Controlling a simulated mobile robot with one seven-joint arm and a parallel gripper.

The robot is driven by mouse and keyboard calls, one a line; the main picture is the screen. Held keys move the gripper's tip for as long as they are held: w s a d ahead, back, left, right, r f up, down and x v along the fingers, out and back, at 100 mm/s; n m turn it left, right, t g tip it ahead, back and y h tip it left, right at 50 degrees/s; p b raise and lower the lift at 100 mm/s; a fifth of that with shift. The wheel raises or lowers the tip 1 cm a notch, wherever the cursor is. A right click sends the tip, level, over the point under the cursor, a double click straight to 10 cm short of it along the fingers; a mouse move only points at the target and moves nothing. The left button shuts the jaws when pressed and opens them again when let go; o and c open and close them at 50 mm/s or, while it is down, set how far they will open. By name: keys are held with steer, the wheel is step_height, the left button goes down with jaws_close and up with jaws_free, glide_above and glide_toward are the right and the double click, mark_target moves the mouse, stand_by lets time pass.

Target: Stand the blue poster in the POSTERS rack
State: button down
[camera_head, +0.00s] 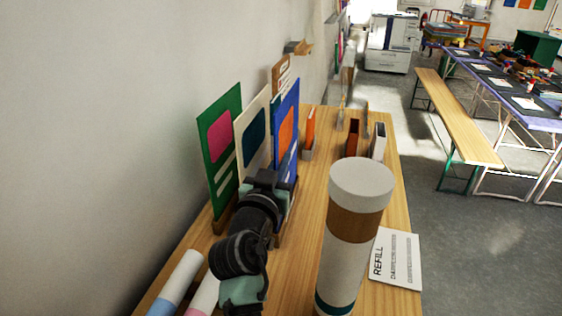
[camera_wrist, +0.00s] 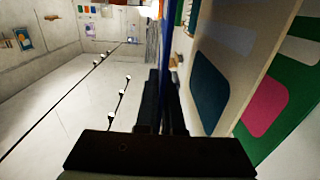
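The blue poster (camera_head: 288,112), with an orange patch, stands upright on the right of a cream poster (camera_head: 243,120) and a green poster (camera_head: 222,168). My gripper (camera_head: 270,180) is at its near edge. In the wrist view the blue poster (camera_wrist: 167,40) shows edge-on as a thin blue strip between the dark fingers (camera_wrist: 166,105), which look shut on it. A brown wooden piece of the rack (camera_head: 277,240) shows low beside my gripper. The poster's bottom edge is mostly hidden by my arm, so I cannot tell whether it rests in a slot. No POSTERS label is readable.
A tall white and brown cylinder (camera_head: 352,230) stands right of my arm, beside a REFILL card (camera_head: 396,258). Rolled tubes (camera_head: 178,280) lie at the front left. Small upright holders (camera_head: 353,137) stand farther back on the wooden table. The wall is close on the left.

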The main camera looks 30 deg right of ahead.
steer(key=shift+f+b, duration=0.9)
steer(key=shift+f, duration=0.05)
steer(key=c, duration=1)
jaws_free()
